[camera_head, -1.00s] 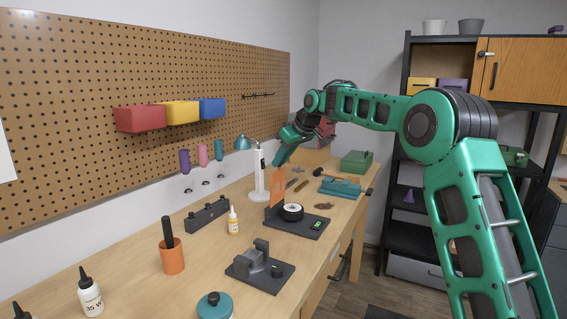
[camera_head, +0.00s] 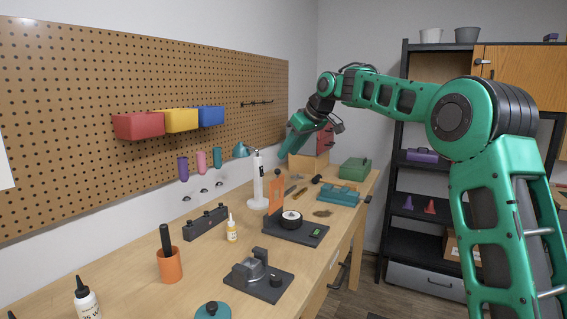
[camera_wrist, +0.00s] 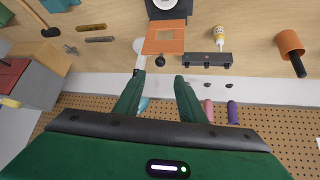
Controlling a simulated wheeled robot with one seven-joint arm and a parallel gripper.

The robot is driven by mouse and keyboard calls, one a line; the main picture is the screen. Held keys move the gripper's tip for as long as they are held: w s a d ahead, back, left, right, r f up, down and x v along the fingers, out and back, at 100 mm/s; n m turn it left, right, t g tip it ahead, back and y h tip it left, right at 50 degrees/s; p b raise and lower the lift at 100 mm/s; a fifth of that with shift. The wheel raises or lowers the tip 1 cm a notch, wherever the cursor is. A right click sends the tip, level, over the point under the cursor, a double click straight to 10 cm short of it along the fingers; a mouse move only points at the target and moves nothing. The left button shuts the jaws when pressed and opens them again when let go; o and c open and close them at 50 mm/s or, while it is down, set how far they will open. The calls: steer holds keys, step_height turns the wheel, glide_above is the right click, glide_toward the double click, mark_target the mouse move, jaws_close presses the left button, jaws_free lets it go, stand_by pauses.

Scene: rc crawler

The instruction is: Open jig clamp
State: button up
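The jig has a dark base (camera_head: 313,237) carrying a black wheel with a light hub (camera_head: 291,218). An orange plate (camera_head: 276,196), seemingly the clamp part, stands upright at the base's far left edge. In the wrist view the orange plate (camera_wrist: 163,40) shows ahead of my fingers, with the jig's base beyond it at the top edge. My gripper (camera_head: 283,156) is above and behind the orange plate, apart from it. In the wrist view my gripper (camera_wrist: 158,76) has its two fingers spread with nothing between them.
A white lamp (camera_head: 257,185) stands close left of the orange plate. A grey fixture (camera_head: 250,270), a dark block (camera_head: 206,222), a glue bottle (camera_head: 231,230) and an orange cup (camera_head: 169,265) are nearer. A teal tool (camera_head: 338,195) and green box (camera_head: 355,169) lie right. The pegboard (camera_head: 60,110) bounds the left.

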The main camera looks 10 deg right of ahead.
steer(key=shift+v, duration=1.25)
steer(key=s+d+f+m+g+h, duration=0.2)
steer(key=s+d+f+m, duration=0.3)
steer(key=s+d, duration=0.8)
steer(key=s+d+f+m+g+h, duration=0.1)
steer(key=s+d+f+m+h, duration=0.2)
steer(key=s+d+f, duration=0.9)
steer(key=s+f+m+g, duration=0.1)
steer(key=s+f+m, duration=0.2)
steer(key=s, duration=1.3)
steer(key=s+f+m+g, duration=0.2)
steer(key=s+f, duration=0.3)
steer(key=s, duration=1.2)
steer(key=shift+d+m+y, duration=0.2)
steer(key=shift+m+y, duration=0.1)
steer(key=shift+m, duration=0.3)
steer(key=shift+f, duration=0.1)
